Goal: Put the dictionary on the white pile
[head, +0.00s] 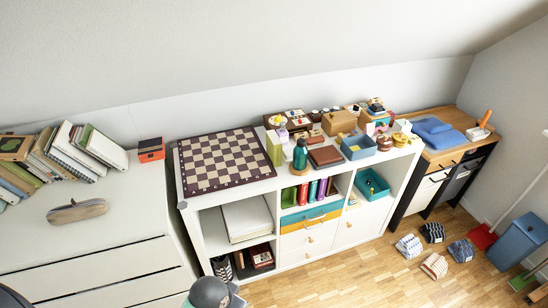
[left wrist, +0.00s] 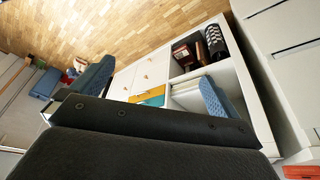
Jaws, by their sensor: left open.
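The white pile (head: 247,219) lies in the upper left compartment of the white shelf unit; its edge shows in the left wrist view (left wrist: 186,90). Dark red-brown books (head: 262,256) stand in the compartment below and also show in the left wrist view (left wrist: 183,52). A brown book (head: 325,156) lies on the unit's top. I cannot tell which book is the dictionary. My left gripper (left wrist: 155,90) is open and empty in front of the shelf, its two blue-grey fingers wide apart. A grey part of my arm shows at the head view's bottom edge. My right gripper is not in view.
A chessboard (head: 225,160) and several small objects crowd the shelf top (head: 240,190). A patterned black-and-white object (head: 222,268) stands beside the lower books. Slippers (head: 434,266) lie on the wooden floor at right.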

